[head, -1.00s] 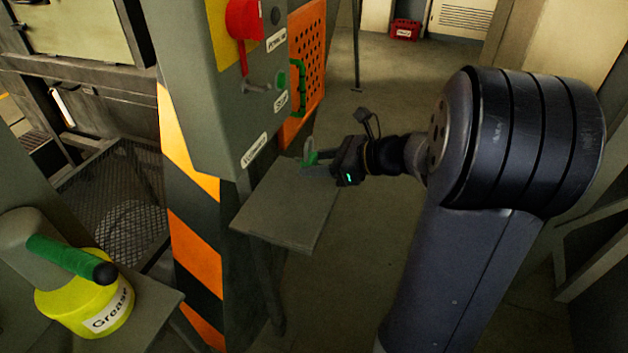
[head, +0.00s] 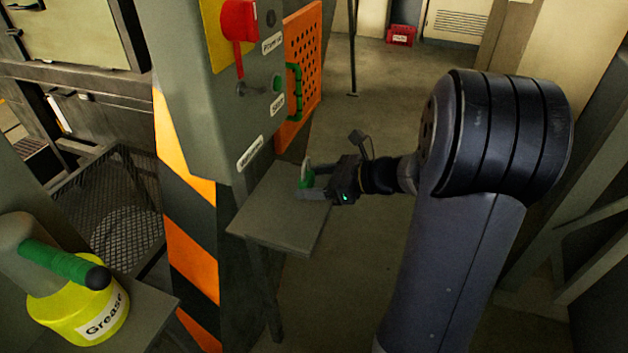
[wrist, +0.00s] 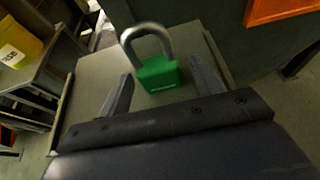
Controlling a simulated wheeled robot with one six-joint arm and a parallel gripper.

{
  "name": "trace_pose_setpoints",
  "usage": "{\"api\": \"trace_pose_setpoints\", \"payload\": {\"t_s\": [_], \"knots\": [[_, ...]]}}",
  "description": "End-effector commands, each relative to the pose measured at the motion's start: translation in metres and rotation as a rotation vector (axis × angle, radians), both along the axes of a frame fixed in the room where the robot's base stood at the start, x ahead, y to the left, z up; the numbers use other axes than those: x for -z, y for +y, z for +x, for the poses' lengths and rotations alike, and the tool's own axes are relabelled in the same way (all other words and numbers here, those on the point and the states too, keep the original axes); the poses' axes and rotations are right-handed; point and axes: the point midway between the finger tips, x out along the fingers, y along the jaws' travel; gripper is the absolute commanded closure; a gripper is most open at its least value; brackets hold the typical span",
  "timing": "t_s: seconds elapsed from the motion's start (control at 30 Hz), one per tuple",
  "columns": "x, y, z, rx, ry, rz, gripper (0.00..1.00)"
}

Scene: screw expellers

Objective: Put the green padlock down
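The green padlock (wrist: 158,74) has a silver shackle and stands upright over the small grey shelf (head: 262,225). In the head view the padlock (head: 306,178) is at the tips of my gripper (head: 313,190), above the right part of the shelf. In the wrist view the padlock is between the two fingers of my gripper (wrist: 161,68). A narrow gap shows on each side of it, so the fingers look open around it. The padlock's underside is hard to see, but it appears to rest on the shelf.
A grey control box (head: 232,110) with a red switch (head: 239,20) stands just left of the shelf. An orange perforated panel (head: 304,62) is behind it. A yellow grease container (head: 75,312) sits at lower left. The shelf's front is bare.

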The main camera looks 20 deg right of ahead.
Motion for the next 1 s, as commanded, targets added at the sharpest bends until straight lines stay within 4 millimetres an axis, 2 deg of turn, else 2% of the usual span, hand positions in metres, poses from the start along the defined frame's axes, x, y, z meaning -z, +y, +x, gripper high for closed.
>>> {"api": "trace_pose_setpoints", "payload": {"t_s": [0.33, 0.47, 0.8, 1.0], "knots": [[-0.005, -0.002, -0.001, 0.001, 0.000, 0.000, 0.37], [-0.011, -0.016, -0.010, 0.005, -0.001, 0.000, 0.37], [-0.037, -0.066, -0.047, 0.005, -0.001, -0.001, 0.37], [-0.047, -0.084, -0.061, 0.003, -0.001, -0.001, 0.37]]}}
